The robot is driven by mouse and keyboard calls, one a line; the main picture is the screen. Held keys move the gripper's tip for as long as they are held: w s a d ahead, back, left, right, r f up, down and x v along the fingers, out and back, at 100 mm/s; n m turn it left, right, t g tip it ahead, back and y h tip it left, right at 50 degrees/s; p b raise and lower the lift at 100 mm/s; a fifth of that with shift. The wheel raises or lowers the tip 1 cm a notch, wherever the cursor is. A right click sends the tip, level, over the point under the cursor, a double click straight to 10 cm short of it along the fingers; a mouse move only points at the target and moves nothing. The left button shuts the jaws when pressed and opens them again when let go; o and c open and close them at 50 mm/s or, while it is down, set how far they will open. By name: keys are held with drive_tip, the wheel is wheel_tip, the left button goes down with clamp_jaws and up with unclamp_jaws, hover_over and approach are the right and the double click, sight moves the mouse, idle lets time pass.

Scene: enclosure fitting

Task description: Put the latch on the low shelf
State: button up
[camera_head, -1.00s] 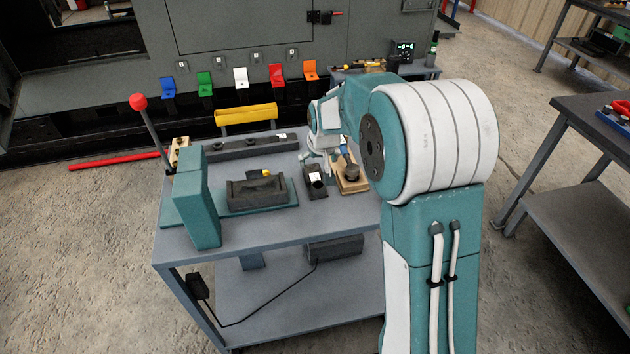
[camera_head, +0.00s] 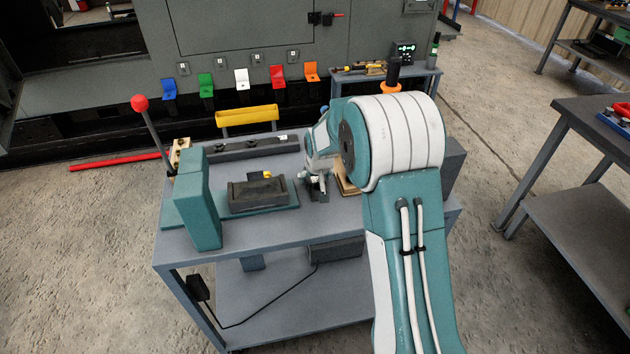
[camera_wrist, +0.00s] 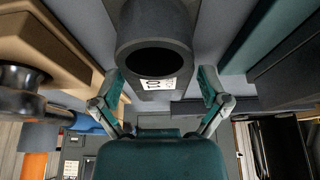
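I cannot tell for sure which piece is the latch. A small yellow piece (camera_head: 267,175) sits on a dark vise-like block (camera_head: 257,192) on the cart top. The low shelf (camera_head: 290,300) is the cart's grey lower deck. In the wrist view, this holder (camera_wrist: 154,38) has a round dark opening and a white label. My gripper's teal-padded fingers (camera_wrist: 160,82) are spread apart on either side of it, with nothing clearly held.
A wooden block (camera_head: 347,184) is right of my gripper, partly hidden. A teal upright (camera_head: 198,200) and a red-knobbed lever (camera_head: 140,103) stand at the left. A dark box (camera_head: 337,249) and a cable occupy part of the low shelf; its front middle is clear.

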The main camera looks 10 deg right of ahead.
drive_tip(key=c, duration=0.8)
drive_tip(key=shift+r, duration=0.1)
